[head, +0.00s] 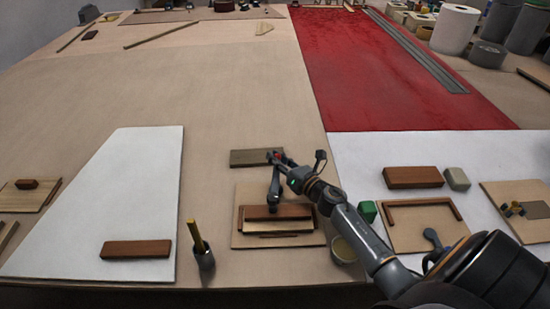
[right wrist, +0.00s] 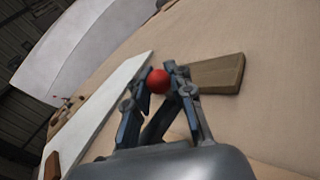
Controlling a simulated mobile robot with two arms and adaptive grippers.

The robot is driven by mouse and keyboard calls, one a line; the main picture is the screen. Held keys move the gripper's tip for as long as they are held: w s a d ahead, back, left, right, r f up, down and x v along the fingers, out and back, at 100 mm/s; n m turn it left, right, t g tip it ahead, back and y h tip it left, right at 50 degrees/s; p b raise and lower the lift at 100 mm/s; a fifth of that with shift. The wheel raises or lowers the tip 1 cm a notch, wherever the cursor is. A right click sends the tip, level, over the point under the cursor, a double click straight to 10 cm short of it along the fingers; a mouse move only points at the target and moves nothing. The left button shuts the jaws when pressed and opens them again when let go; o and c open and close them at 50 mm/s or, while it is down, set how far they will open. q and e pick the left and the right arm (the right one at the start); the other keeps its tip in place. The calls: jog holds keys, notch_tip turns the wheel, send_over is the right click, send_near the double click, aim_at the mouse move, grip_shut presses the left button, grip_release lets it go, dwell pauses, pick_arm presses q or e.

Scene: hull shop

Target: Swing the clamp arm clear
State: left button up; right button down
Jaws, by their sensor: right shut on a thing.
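A red ball knob (right wrist: 158,81) sits between the fingertips of my right gripper (right wrist: 160,83) in the right wrist view, and the fingers are shut on it. In the head view my right gripper (head: 277,158) is over the middle of the bench. A dark grey bar (head: 273,187), which looks like the clamp arm, runs from the fingertips down to the brown wooden blocks (head: 262,212) on a light wooden board (head: 245,190). Its pivot is hard to make out behind my gripper. My left gripper is not in view.
A grey-brown wooden block (head: 243,158) lies just beyond the board, close to my fingertips. A pot with a yellow-handled tool (head: 205,262) stands to the left, and a round tin (head: 343,250) to the right.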

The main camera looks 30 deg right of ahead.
jog(key=shift+s+d+f+m+h, duration=0.1)
jog(key=shift+s+d+m+h, duration=0.1)
jog(key=shift+m+h, duration=0.55)
jog(key=shift+s+d+r+m+h, duration=0.15)
jog(key=shift+m+h, duration=0.25)
jog(key=shift+h, duration=0.65)
jog(key=shift+s+d+f+m+h, duration=0.15)
jog(key=shift+s+d+m+h, duration=0.1)
jog(key=shift+m+h, duration=0.5)
jog(key=c, duration=1.5)
grip_release()
jog(key=o, duration=0.3)
jog(key=shift+s, duration=0.15)
jog(key=shift+o, duration=0.2)
jog(key=s, duration=0.4)
jog(key=s+a, duration=0.1)
jog(key=s, duration=0.3)
jog(key=s+a, duration=0.1)
jog(key=s, duration=0.2)
jog(key=shift+s+a, duration=0.1)
jog(key=shift+s, duration=0.3)
jog(key=shift+c, duration=0.5)
